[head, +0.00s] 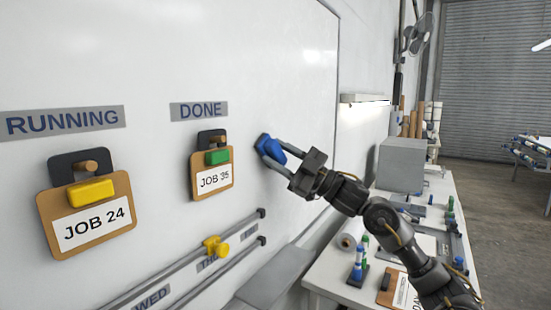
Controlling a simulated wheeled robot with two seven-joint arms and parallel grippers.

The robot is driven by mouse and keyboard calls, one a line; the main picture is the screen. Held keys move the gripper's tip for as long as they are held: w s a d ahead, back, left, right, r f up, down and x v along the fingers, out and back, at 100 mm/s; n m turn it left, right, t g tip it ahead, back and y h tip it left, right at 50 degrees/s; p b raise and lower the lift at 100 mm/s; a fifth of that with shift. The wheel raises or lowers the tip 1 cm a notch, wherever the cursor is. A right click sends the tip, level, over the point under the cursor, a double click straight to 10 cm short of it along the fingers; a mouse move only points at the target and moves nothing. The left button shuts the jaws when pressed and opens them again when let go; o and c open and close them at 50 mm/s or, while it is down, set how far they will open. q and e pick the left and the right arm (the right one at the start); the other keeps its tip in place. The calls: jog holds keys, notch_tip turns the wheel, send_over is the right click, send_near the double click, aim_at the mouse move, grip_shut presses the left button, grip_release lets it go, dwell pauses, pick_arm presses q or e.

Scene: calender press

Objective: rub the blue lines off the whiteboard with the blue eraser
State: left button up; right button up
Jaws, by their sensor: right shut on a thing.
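The whiteboard (120,45) fills the left half of the head view. My right gripper (272,158) is shut on the blue eraser (266,143). The eraser is at the board's surface, right of the JOB 35 card; I cannot tell whether it presses on the board. No blue lines show on the visible part of the board; the eraser and gripper cover a small patch. My left gripper is not in the head view.
Job boards JOB 24 (110,240) and JOB 35 (227,192) hang on pegs left of the eraser. Rails with a yellow slider (216,247) stick out below. A white bench (335,270) with bottles and a grey box (401,165) stands at right.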

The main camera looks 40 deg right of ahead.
jog(key=shift+w+d, duration=0.25)
jog(key=shift+d, duration=0.6)
jog(key=shift+w+d, duration=0.2)
jog(key=shift+d, duration=0.6)
jog(key=shift+w+d, duration=0.25)
jog(key=shift+d, duration=0.6)
jog(key=d, duration=0.1)
jog(key=w+d, duration=0.1)
jog(key=d, duration=0.1)
jog(key=s+b, duration=0.2)
jog(key=s+d+b, duration=0.1)
jog(key=b, duration=0.1)
jog(key=s+b, duration=0.2)
jog(key=shift+s+d, duration=0.35)
jog(key=shift+d, duration=0.05)
